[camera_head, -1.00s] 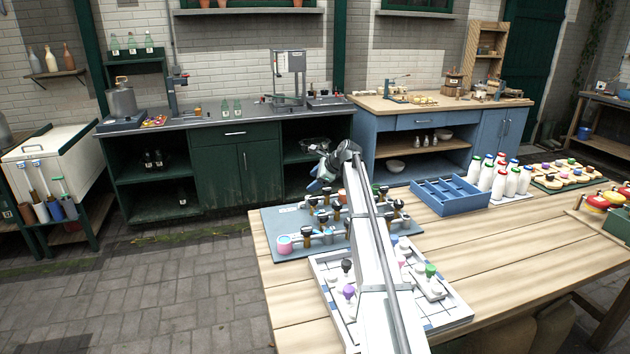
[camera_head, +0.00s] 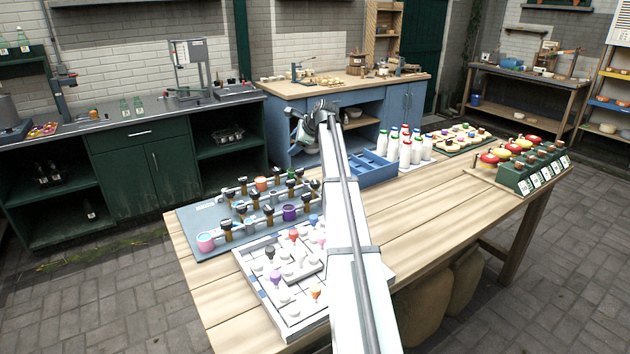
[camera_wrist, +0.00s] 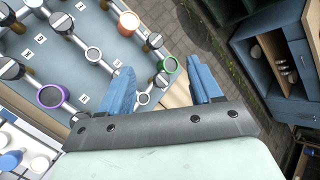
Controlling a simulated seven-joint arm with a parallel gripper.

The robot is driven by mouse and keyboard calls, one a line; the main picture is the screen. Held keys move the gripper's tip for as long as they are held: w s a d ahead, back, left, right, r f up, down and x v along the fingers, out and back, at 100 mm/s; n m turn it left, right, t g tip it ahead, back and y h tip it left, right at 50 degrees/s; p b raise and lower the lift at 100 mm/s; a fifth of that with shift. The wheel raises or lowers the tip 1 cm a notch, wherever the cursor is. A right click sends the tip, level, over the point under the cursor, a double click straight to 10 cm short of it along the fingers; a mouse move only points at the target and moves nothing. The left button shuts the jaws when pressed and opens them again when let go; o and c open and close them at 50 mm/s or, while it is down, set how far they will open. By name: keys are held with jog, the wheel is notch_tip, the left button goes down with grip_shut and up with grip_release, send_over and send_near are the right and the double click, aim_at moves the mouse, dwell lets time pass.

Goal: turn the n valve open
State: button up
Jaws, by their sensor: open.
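The grey-blue valve board (camera_head: 203,218) lies at the left of the wooden table, with pipes, dark-handled valves and coloured rings on it. It also fills the upper left of the wrist view (camera_wrist: 98,30). Its white tags are too small to read, so I cannot tell which valve is n. A purple ring (camera_wrist: 53,95), an orange cup (camera_wrist: 128,22) and a green ring (camera_wrist: 168,64) show there. My gripper (camera_wrist: 164,70) is open and empty, its blue fingers over the board's edge. In the head view my gripper (camera_head: 306,132) is beyond the board's far right corner.
A white tray (camera_head: 262,292) with coloured pegs lies in front of the board. A blue divided crate (camera_head: 374,172) and white bottles (camera_head: 404,152) stand to the right of my arm. A green box (camera_head: 533,172) is at the table's right end. The table (camera_head: 440,205) is bare between them.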

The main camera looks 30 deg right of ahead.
jog(key=s+d+n+g+h, duration=0.25)
jog(key=s+d+n, duration=0.25)
jog(key=s+n, duration=0.75)
jog(key=n+g, duration=0.2)
jog(key=n, duration=1)
send_near(315, 182)
jog(key=shift+m, duration=0.25)
jog(key=x, duration=0.8)
jog(key=shift+f, duration=0.2)
jog(key=shift+c, duration=0.3)
jog(key=c, duration=1)
jog(key=shift+d+n+y, duration=0.2)
jog(key=shift+n+y, duration=0.35)
jog(key=shift+n, duration=0.45)
jog(key=shift+n+y, duration=0.5)
jog(key=shift+n, duration=0.7)
